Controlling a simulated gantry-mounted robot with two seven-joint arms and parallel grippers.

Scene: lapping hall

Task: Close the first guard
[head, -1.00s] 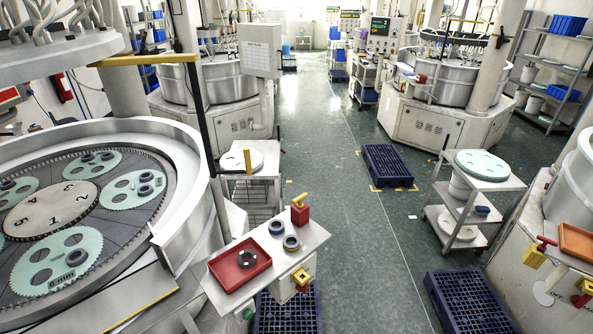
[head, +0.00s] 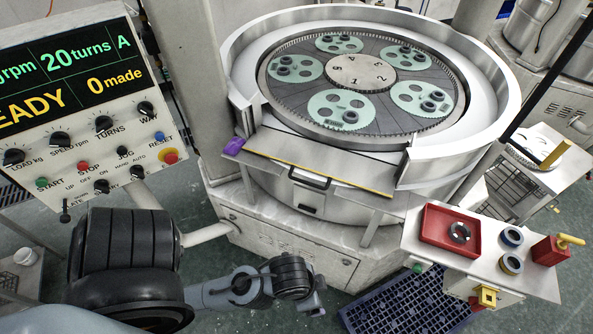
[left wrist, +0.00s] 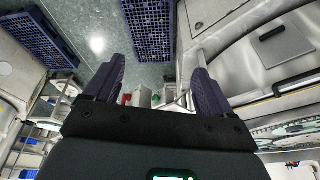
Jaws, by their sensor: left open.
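The guard (head: 320,162) appears to be the flat metal panel with a yellow-striped edge. It lies across the gap in the lapping machine's rim (head: 240,95). A black handle (head: 310,181) sits just below the stripe. In the left wrist view, a striped edge (left wrist: 292,86) and black handle (left wrist: 273,33) show at the right. My left gripper (left wrist: 157,68) is open and empty, its dark purple fingers apart and clear of the handle. In the head view my left arm comes in low, in front of the machine; its fingers cannot be made out. My right gripper is not in view.
A control panel (head: 75,110) stands at left. A purple item (head: 234,146) lies at the ledge's left end. At right, a side table (head: 420,275) holds a red tray (head: 443,231), dark rings and a red block (head: 549,250). A blue pallet (head: 400,312) lies on the floor.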

